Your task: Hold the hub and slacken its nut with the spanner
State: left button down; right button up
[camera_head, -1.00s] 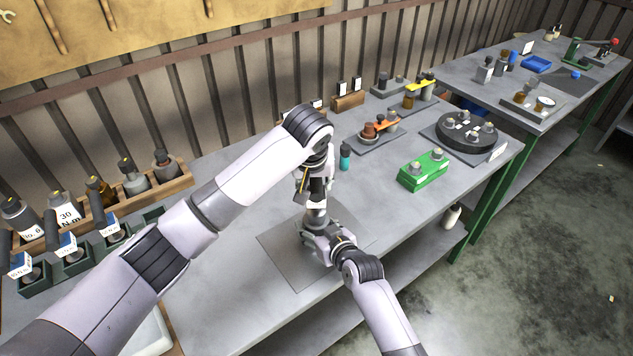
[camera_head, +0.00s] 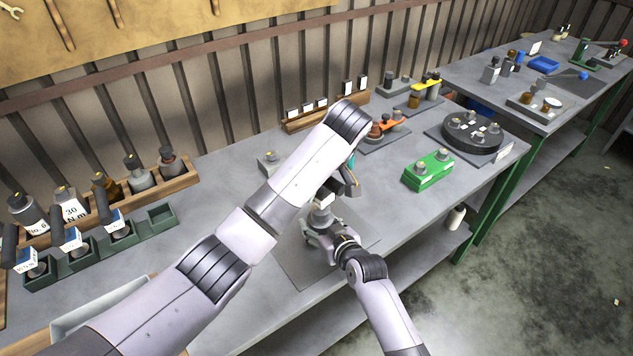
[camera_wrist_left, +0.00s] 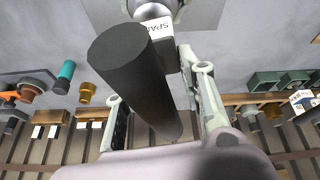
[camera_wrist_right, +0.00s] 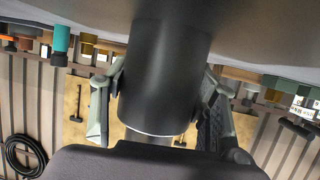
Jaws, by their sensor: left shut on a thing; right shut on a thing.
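My right gripper (camera_head: 322,232) is low over the grey mat and shut on the hub. In the right wrist view the hub (camera_wrist_right: 165,75) is a dark upright-looking cylinder between the fingers. My left gripper (camera_head: 345,186) is just above and beside the hub, partly hidden by my left forearm. It is shut on the spanner, whose thick black handle (camera_wrist_left: 135,80) lies between the fingers in the left wrist view. A white label, partly readable, is on the spanner beyond the handle. The spanner's head is close to the hub top; the nut itself cannot be made out.
A green block (camera_head: 428,171) with knobs and a black round carousel (camera_head: 471,132) stand to the right. An orange tool (camera_head: 388,127) stands behind. Green bins (camera_head: 121,232) and a wooden bottle rack (camera_head: 180,180) are at left. The grey mat (camera_head: 297,262) lies near the table's front edge.

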pick_arm(q)
jog(key=shift+w+r+m, duration=0.1)
jog(key=shift+r+m, duration=0.05)
jog(key=shift+m, duration=0.15)
jog(key=shift+d+r, duration=0.1)
jog(key=shift+r, duration=2.35)
pick_arm(e)
jog(key=o, duration=1.7)
jog(key=shift+s, duration=0.1)
